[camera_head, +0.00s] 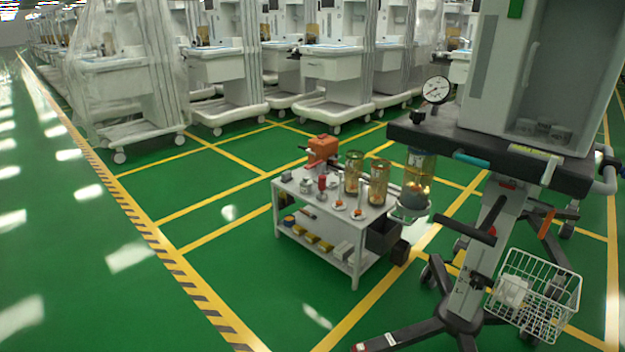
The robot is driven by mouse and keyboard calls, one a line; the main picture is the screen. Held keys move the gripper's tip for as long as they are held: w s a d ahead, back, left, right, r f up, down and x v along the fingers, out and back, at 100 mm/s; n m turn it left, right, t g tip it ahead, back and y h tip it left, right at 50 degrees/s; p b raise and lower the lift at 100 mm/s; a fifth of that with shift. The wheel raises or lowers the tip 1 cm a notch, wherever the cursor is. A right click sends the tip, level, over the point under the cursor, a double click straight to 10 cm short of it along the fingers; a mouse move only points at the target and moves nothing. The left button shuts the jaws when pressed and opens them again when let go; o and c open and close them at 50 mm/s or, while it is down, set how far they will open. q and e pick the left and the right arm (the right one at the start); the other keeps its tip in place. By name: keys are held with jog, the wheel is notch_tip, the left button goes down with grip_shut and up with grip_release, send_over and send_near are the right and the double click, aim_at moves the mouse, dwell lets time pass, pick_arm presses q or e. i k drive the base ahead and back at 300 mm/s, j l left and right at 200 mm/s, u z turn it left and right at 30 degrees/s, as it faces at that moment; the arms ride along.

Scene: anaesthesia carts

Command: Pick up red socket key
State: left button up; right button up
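A small white work table (345,228) stands in the middle of the view, with an open lower shelf. A small upright red item (322,184) stands on its top, left of two amber glass cylinders. It may be the red socket key, but it is too small to tell. Another thin red piece (310,167) lies near the orange box at the back of the table and could also be it. Neither of my grippers shows in this view.
An orange box (323,147) and amber cylinders (378,183) crowd the tabletop. A large anaesthesia cart (490,150) with a gauge (436,90) and a wire basket (537,295) stands close at the right. Wrapped carts line the back. Green floor left of the table is clear.

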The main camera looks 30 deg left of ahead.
aim_at(322, 197)
jog(key=i+j+z, duration=0.15)
jog(key=j, duration=0.4)
jog(key=i+j+z, duration=0.15)
jog(key=j, duration=0.4)
jog(key=i+j+z, duration=0.15)
jog(key=j, duration=0.4)
jog(key=j+z, duration=0.15)
jog(key=j, duration=0.45)
